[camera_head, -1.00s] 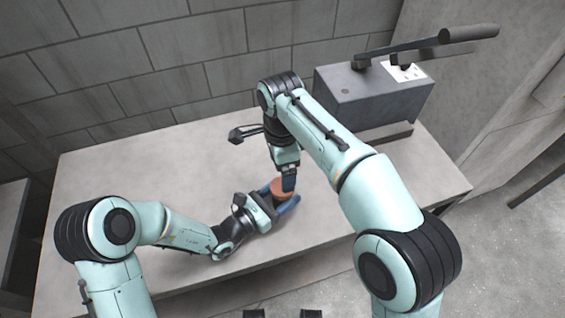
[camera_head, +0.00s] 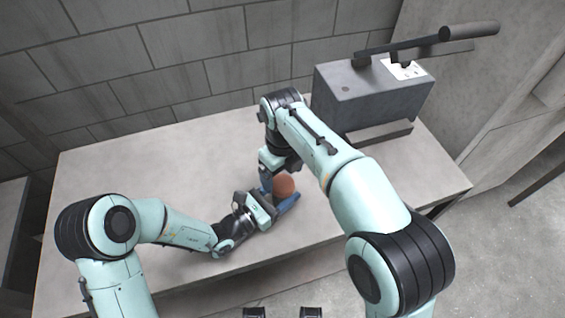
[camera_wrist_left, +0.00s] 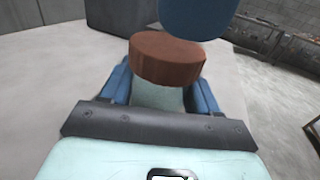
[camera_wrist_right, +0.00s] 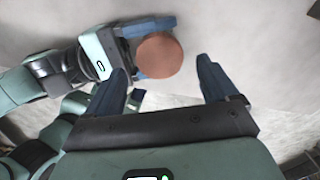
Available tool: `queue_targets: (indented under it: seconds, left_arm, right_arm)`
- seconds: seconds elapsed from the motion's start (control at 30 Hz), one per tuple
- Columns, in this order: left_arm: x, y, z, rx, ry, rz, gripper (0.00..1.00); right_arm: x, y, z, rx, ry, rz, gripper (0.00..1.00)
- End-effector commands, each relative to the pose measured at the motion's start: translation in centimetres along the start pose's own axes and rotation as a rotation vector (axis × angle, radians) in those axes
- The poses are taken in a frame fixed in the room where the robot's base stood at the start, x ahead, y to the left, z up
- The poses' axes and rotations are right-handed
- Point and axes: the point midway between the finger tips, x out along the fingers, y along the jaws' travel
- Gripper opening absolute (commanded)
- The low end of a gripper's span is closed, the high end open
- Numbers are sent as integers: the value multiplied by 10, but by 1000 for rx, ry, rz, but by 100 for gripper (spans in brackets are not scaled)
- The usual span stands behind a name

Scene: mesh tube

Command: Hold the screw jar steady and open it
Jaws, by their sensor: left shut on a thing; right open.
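The screw jar has a reddish-brown round lid (camera_head: 284,186), which is on the jar. In the left wrist view the lid (camera_wrist_left: 167,59) sits above a pale jar body (camera_wrist_left: 157,95). My left gripper (camera_head: 277,202) is shut around the body, a blue finger on each side, and the jar looks upright on the table. My right gripper (camera_wrist_right: 163,75) is open and empty, pointing down close above the lid. One of its blue fingers (camera_wrist_left: 198,14) hangs over the lid in the left wrist view, and I see no contact. The jar body is hidden in the head view.
The grey table (camera_head: 130,170) is mostly bare. A grey box-shaped machine with a long lever (camera_head: 372,92) stands at its back right. A block wall (camera_head: 170,65) runs behind the table. My two arms are close together at the jar.

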Motion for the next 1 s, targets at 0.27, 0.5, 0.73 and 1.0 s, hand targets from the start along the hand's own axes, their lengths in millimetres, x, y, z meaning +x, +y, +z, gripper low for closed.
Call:
queue_targets:
  seconds: [0.27,0.5,0.73,1.0]
  left_arm:
    - [0,0,0,-1,2,0,0]
    - [0,0,-1,-1,2,0,0]
    - [0,0,-1,-1,2,0,0]
    - [0,0,-1,-1,2,0,0]
  right_arm:
    - [34,0,0,-1,1,0,87]
    - [39,0,0,-2,-1,0,87]
    - [38,0,0,-2,-1,0,51]
    - [38,0,0,-3,-1,-1,28]
